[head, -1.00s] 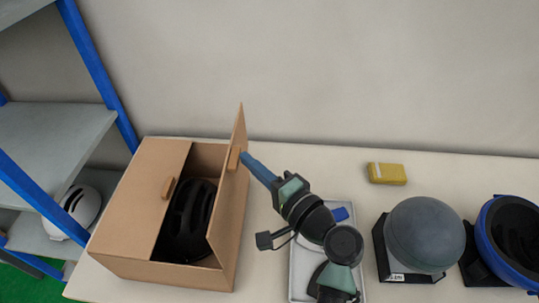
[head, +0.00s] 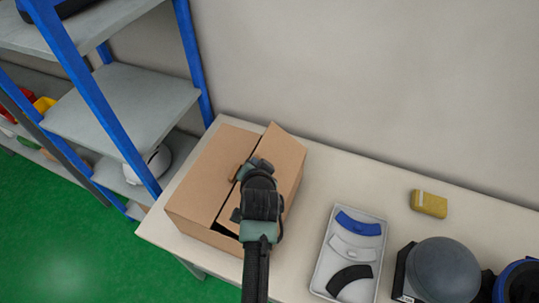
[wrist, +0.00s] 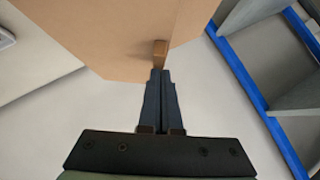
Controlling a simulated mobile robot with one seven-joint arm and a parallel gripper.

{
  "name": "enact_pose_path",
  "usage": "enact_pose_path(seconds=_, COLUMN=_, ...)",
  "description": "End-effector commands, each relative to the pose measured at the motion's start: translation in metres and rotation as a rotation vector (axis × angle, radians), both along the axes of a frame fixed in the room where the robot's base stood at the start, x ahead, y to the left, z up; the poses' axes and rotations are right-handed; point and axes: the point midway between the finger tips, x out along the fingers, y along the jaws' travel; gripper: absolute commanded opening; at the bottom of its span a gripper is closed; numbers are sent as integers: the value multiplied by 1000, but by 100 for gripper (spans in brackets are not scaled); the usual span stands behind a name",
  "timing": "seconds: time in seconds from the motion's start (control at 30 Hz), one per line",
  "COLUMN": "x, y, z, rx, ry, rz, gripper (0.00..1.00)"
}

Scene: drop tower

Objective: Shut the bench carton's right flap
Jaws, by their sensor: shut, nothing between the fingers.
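The brown carton (head: 195,212) stands on the bench. Its left flap (head: 208,170) lies shut. Its right flap (head: 284,152) leans inward over the opening, tilted, its far corner still raised. A dark gap shows at the near end between the flaps. My gripper (wrist: 160,73) is shut and empty. In the wrist view its fingertips are at a small wooden tab (wrist: 160,52) on a brown carton panel (wrist: 100,35); I cannot tell whether they touch. In the head view my arm covers part of the right flap and hides the fingertips.
A grey tray (head: 322,262) with blue, white and black curved pieces lies right of the carton. A yellow block (head: 429,204) and a grey dome (head: 440,270) are further right. A blue-framed shelf (head: 125,105) stands at the left. The bench behind the tray is clear.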

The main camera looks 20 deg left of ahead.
Motion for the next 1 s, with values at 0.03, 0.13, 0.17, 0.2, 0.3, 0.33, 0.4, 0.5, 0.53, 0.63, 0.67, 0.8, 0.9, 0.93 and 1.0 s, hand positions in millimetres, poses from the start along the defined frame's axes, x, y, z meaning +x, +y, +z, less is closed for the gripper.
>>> enact_pose_path(seconds=0.03, x=-1, y=9, z=-3, rx=-47, ry=0, rz=7, gripper=0)
enact_pose_path(seconds=0.13, x=0, y=19, z=-15, rx=-142, ry=-1, rz=7, gripper=0)
enact_pose_path(seconds=0.17, x=0, y=21, z=-18, rx=-169, ry=-1, rz=5, gripper=0)
enact_pose_path(seconds=0.2, x=0, y=25, z=-23, rx=-204, ry=-1, rz=6, gripper=0)
enact_pose_path(seconds=0.3, x=0, y=32, z=-35, rx=-290, ry=-1, rz=4, gripper=0)
enact_pose_path(seconds=0.33, x=0, y=34, z=-37, rx=-312, ry=-2, rz=3, gripper=0)
enact_pose_path(seconds=0.4, x=0, y=38, z=-45, rx=-366, ry=-2, rz=3, gripper=0)
enact_pose_path(seconds=0.5, x=0, y=42, z=-53, rx=-431, ry=-2, rz=1, gripper=0)
enact_pose_path(seconds=0.53, x=0, y=43, z=-55, rx=-448, ry=-1, rz=1, gripper=0)
enact_pose_path(seconds=0.63, x=0, y=45, z=-61, rx=-448, ry=0, rz=-1, gripper=0)
enact_pose_path(seconds=0.67, x=0, y=46, z=-62, rx=-448, ry=0, rz=-1, gripper=0)
enact_pose_path(seconds=0.8, x=0, y=48, z=-67, rx=-446, ry=0, rz=-2, gripper=0)
enact_pose_path(seconds=0.9, x=0, y=49, z=-69, rx=-446, ry=1, rz=-2, gripper=0)
enact_pose_path(seconds=0.93, x=0, y=49, z=-69, rx=-445, ry=2, rz=-3, gripper=0)
enact_pose_path(seconds=1.0, x=0, y=49, z=-69, rx=-445, ry=2, rz=-3, gripper=0)
